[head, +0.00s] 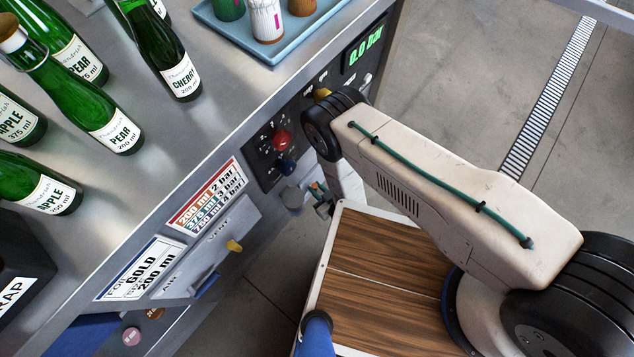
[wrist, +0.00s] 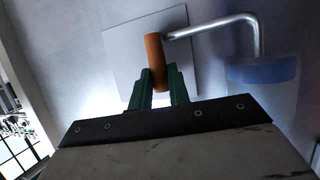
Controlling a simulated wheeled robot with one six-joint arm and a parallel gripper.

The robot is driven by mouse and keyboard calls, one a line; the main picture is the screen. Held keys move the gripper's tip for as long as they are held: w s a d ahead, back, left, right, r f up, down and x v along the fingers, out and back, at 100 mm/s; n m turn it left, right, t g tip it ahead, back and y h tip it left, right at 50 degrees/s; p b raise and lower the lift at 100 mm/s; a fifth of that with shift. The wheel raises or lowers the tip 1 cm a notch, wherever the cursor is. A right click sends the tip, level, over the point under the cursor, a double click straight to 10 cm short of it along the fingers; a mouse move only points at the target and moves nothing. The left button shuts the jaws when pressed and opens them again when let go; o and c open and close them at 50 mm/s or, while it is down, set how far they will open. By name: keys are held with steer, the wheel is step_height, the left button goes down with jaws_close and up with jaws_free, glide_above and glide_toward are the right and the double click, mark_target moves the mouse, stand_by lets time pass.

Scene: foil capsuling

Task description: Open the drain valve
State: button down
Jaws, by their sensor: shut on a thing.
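In the wrist view an orange-brown handle (wrist: 156,52), which looks like the drain valve's lever, stands out from a pale square plate (wrist: 122,60). My gripper (wrist: 158,88) has its two green fingers closed on either side of the handle's lower end. A bent silver pipe (wrist: 215,27) runs from beside the handle to the right and down to a translucent blue cup-like part (wrist: 262,70). In the head view my gripper (head: 322,197) is low beside the cabinet front, partly covered by my arm.
The front panel carries a red knob (head: 281,141), a yellow handle (head: 234,246) by VENT, a blue handle (head: 206,285) by AIR and a display (head: 364,48) reading 0.0 bar. Several green bottles (head: 117,128) and a blue tray (head: 273,52) stand on the bench.

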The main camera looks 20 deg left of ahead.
steer(key=c, duration=1.3)
jaws_free()
steer(key=shift+d, duration=0.1)
steer(key=v, duration=0.7)
steer(key=shift+s+d+r, duration=0.1)
steer(key=shift+s+d, duration=0.1)
steer(key=shift+s, duration=0.05)
